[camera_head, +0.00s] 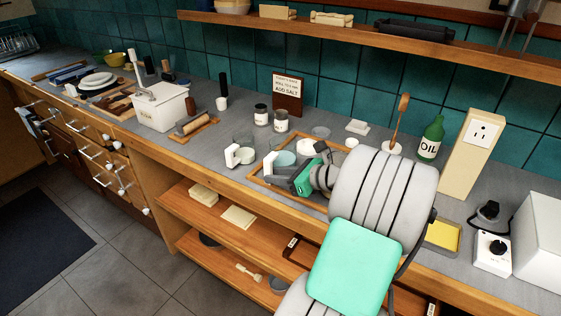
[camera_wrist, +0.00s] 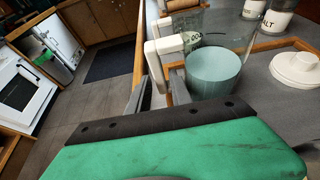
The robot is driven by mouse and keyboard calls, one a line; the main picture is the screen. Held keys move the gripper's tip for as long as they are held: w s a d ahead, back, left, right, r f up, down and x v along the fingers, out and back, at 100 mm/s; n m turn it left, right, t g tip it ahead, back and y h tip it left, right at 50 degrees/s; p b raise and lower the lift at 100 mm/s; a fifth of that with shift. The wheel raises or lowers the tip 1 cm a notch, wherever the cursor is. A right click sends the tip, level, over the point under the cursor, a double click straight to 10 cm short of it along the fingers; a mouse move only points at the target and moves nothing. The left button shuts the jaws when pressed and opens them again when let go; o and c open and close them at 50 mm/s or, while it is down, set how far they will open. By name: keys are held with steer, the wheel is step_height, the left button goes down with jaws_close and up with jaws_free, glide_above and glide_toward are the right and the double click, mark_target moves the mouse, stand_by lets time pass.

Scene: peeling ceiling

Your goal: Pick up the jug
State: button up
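The jug is clear glass with a white handle and pale teal contents. In the wrist view the jug (camera_wrist: 214,75) is right of centre, with its handle (camera_wrist: 156,58) on its left side. In the head view the jug (camera_head: 284,159) stands upright on the counter inside a wooden-framed area, its handle (camera_head: 270,160) toward the left. My gripper (camera_wrist: 158,92) is open, with its two dark fingers apart and their tips close to the handle. I cannot tell whether they touch it. In the head view my gripper (camera_head: 281,171) is low beside the jug, partly hiding it.
Another clear glass vessel with a white handle (camera_head: 232,156) stands to the left. Two labelled jars (camera_head: 261,116) and a sign (camera_head: 287,95) are behind. A white lid (camera_wrist: 297,69) lies right of the jug. The oil bottle (camera_head: 431,138) stands farther right. The counter's front edge is close.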

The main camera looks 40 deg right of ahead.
steer(key=x, duration=0.5)
steer(key=shift+w+a, duration=0.2)
steer(key=shift+w, duration=0.2)
steer(key=shift+c, duration=0.3)
jaws_close()
stand_by(0.6)
